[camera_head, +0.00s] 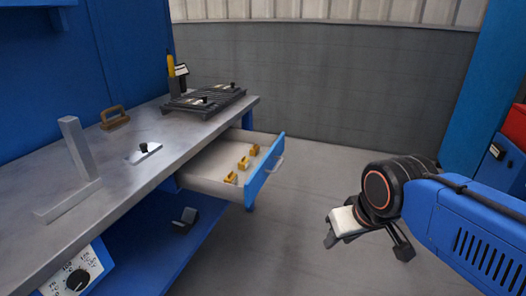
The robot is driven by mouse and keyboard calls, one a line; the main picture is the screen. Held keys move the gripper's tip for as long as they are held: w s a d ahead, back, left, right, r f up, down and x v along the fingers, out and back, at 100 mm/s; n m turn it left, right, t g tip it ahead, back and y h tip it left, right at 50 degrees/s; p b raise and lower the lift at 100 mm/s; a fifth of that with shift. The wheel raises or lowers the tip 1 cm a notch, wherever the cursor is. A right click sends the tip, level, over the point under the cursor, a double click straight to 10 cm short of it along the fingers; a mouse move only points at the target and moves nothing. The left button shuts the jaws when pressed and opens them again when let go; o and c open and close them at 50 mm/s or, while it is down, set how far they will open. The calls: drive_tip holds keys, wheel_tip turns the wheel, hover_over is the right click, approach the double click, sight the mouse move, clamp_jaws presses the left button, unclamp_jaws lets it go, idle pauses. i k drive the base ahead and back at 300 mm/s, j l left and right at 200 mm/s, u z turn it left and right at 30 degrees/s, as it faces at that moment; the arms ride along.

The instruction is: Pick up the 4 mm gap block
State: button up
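Three small yellow blocks lie in a row in the open drawer (205,183): a near one (231,178), a middle one (243,163) and a far one (254,150). Any size marks are too small to read, so I cannot tell which is the 4 mm gap block. My gripper (367,245) is to the right of the drawer, over the open floor and well apart from the blocks. Its two dark fingers look spread apart, with nothing seen between them.
The drawer's blue front (264,172) has a handle facing right. The floor between is clear.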

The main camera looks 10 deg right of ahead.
sight(232, 179)
drive_tip(key=i+l+z, duration=0.1)
drive_tip(key=i+z, duration=0.3)
drive_tip(key=i, duration=0.15)
drive_tip(key=i+z, duration=0.35)
drive_tip(key=i, duration=0.2)
drive_tip(key=i+j+z, duration=0.25)
drive_tip(key=i+z, duration=0.15)
drive_tip(key=i, duration=0.15)
drive_tip(key=i+l+z, duration=0.1)
drive_tip(key=i, duration=1.6)
drive_tip(key=i+u, duration=0.5)
drive_tip(key=i, duration=0.2)
drive_tip(key=i+l+u, duration=0.25)
drive_tip(key=i+u, duration=0.2)
drive_tip(key=i, duration=0.25)
drive_tip(key=u, duration=4.25)
drive_tip(key=k+l, duration=0.05)
